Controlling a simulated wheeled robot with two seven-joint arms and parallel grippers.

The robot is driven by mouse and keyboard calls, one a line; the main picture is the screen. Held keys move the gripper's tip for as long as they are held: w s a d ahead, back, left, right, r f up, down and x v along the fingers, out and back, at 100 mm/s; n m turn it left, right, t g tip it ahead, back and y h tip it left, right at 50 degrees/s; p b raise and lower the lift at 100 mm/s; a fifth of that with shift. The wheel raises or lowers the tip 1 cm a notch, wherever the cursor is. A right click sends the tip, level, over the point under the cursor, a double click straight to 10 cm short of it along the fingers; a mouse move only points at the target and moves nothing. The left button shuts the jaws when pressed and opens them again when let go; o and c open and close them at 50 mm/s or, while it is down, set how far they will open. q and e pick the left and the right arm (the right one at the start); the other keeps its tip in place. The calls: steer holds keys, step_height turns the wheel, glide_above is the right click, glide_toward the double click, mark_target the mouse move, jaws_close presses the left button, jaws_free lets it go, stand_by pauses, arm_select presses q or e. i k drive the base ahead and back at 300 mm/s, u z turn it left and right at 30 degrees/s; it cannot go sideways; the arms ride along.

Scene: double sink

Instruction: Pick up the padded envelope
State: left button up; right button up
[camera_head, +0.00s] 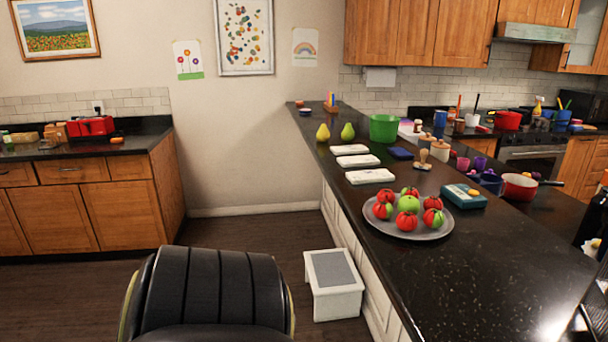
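I cannot pick out a padded envelope for certain. Three flat, pale, rectangular items lie in a row on the dark counter in the head view: a near one (370,176), a middle one (358,160) and a far one (350,149). They are too small to tell whether any is a padded envelope. Neither of my grippers is in view.
The dark counter (480,262) has free room at its near end. A tray (378,224) of tomatoes and apples, a teal box (463,196), a stamp (423,160) and a green bowl (383,128) stand around the pale items.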

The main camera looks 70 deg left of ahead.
mark_target(383, 175)
steer(key=u, duration=2.5)
steer(key=k, duration=1.2)
steer(key=u, duration=0.9)
steer(key=i, duration=4)
steer(key=z, duration=1.6)
steer(key=i, duration=1.1)
steer(key=z, duration=1.15)
